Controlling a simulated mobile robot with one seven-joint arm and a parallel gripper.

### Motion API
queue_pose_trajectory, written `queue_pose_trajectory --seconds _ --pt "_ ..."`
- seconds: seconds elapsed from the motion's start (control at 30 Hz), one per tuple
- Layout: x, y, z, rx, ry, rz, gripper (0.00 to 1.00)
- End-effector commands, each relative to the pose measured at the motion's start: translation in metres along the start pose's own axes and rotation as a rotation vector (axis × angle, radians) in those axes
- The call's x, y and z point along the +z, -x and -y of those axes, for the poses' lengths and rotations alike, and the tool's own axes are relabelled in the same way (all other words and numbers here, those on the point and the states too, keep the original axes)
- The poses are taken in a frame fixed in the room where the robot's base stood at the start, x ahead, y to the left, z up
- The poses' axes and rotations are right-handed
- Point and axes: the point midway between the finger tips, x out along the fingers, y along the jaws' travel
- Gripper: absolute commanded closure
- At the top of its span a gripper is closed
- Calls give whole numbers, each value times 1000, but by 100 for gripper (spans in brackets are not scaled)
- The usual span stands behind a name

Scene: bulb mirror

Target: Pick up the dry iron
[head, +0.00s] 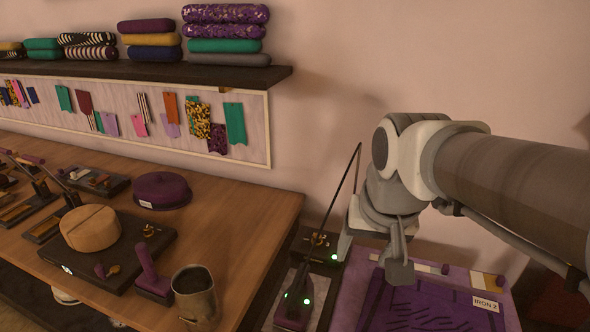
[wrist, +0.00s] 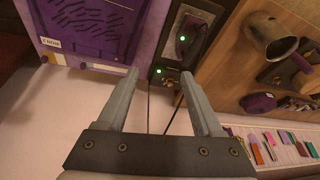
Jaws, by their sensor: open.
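A small purple iron with a green light (head: 293,312) sits on a narrow dark stand (head: 322,242) beside the table's right end, partly cut off by the picture's bottom edge. It is probably the dry iron, but I cannot read a label on it. In the wrist view the iron (wrist: 189,34) shows on the stand near the top, beyond the fingertips. My gripper (wrist: 160,76) is open, with nothing between its fingers. In the head view my gripper (head: 372,257) hangs to the right of the stand, apart from the iron.
The wooden table (head: 245,205) at left holds a metal mug (head: 194,295), a purple handled tool (head: 150,275), a round tan block (head: 90,228) and a purple lidded thing (head: 162,190). A thin dark cord (head: 340,190) rises above the stand.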

Motion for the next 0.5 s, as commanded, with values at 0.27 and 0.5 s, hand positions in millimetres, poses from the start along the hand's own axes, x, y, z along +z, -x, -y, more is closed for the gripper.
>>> queue_pose_trajectory --seconds 0.27,0.5 --pt "-45 -46 41 -38 -121 163 32" --pt "-65 -81 68 -82 -200 269 32"
